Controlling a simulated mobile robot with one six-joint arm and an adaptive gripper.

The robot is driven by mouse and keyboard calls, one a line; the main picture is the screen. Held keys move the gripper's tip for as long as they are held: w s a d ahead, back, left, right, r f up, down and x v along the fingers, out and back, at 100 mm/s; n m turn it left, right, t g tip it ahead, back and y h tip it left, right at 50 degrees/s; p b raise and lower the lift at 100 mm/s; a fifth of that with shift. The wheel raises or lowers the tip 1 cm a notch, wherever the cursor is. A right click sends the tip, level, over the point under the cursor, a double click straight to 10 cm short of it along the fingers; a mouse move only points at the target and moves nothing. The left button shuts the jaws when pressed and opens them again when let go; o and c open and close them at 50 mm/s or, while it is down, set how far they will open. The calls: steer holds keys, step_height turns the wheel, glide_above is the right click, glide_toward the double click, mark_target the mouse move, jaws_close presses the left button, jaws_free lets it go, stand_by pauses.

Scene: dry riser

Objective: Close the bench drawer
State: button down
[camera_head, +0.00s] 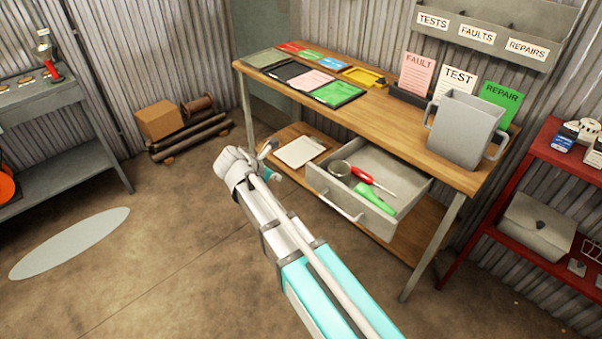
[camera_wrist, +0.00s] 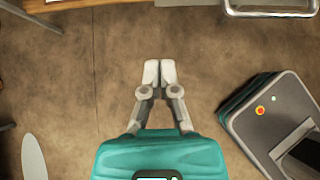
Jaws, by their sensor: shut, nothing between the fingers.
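The bench drawer (camera_head: 385,227) is pulled out from under the wooden bench top, with its inside showing. A grey bar handle (camera_head: 336,207) runs along its front. Inside lie a red screwdriver (camera_head: 372,180), a green tool (camera_head: 375,199) and a round metal item (camera_head: 340,168). My gripper (camera_head: 267,149) is left of the drawer, apart from it, and partly hidden by my wrist. In the wrist view, the fingers of my gripper (camera_wrist: 159,72) are together and empty above bare floor. A pale metal rim (camera_wrist: 272,13) at the top right there seems to be the drawer handle.
The bench top (camera_head: 395,125) carries coloured cards and a grey two-handled bin (camera_head: 464,130). A lower shelf (camera_head: 415,235) is under the drawer. A red rack (camera_head: 530,190) stands right, a grey workbench (camera_head: 45,100) left.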

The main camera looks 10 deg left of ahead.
mark_target(307, 177)
stand_by(0.4)
steer(key=b+x, duration=0.2)
steer(key=x, duration=0.1)
steer(key=b+x, duration=0.2)
steer(key=x, duration=0.2)
steer(key=w+r+b+x, duration=0.1)
steer(key=b+x, duration=0.2)
steer(key=x, duration=0.1)
steer(key=shift+d+f, duration=0.1)
steer(key=shift+d, duration=0.4)
steer(key=shift+w+d, duration=0.55)
steer(key=shift+w, duration=0.15)
